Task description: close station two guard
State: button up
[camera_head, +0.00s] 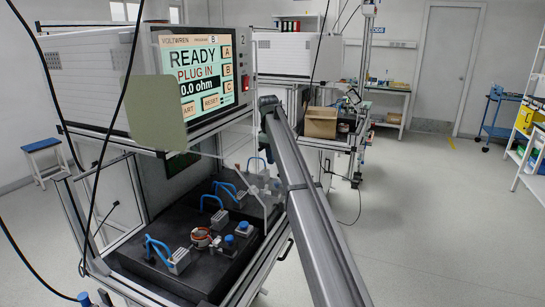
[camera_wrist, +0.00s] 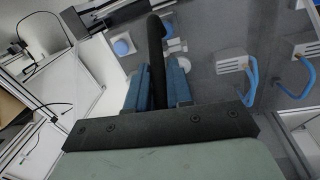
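In the wrist view my gripper (camera_wrist: 158,85) has its two blue fingers closed on a black handle bar (camera_wrist: 155,45), which stands up between them. The guard appears in the head view as a clear pane (camera_head: 268,205) with pale edges, raised at the right side of the test bench. Its lower edge and hinge are hard to make out. My grey arm crosses in front of the bench's right side, and my gripper's fingers cannot be made out in the head view.
Blue-handled clamps (camera_head: 158,246) and a ring-shaped stator (camera_head: 201,238) sit on the black bench top (camera_head: 185,280). A tester screen (camera_head: 200,75) reads READY, PLUG IN. A flat olive shape (camera_head: 155,112) covers its left part. Floor to the right is open.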

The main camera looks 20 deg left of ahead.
jog(key=shift+s, duration=0.1)
grip_shut()
jog(key=s, duration=3.5)
jog(key=shift+s, duration=0.2)
jog(key=shift+o, duration=2.2)
grip_release()
jog(key=shift+s, duration=0.1)
jog(key=shift+w, duration=0.25)
send_over(270, 171)
jog(key=s, duration=0.1)
notch_tip(270, 171, up, 16)
jog(key=s, duration=0.2)
jog(key=shift+a, duration=0.2)
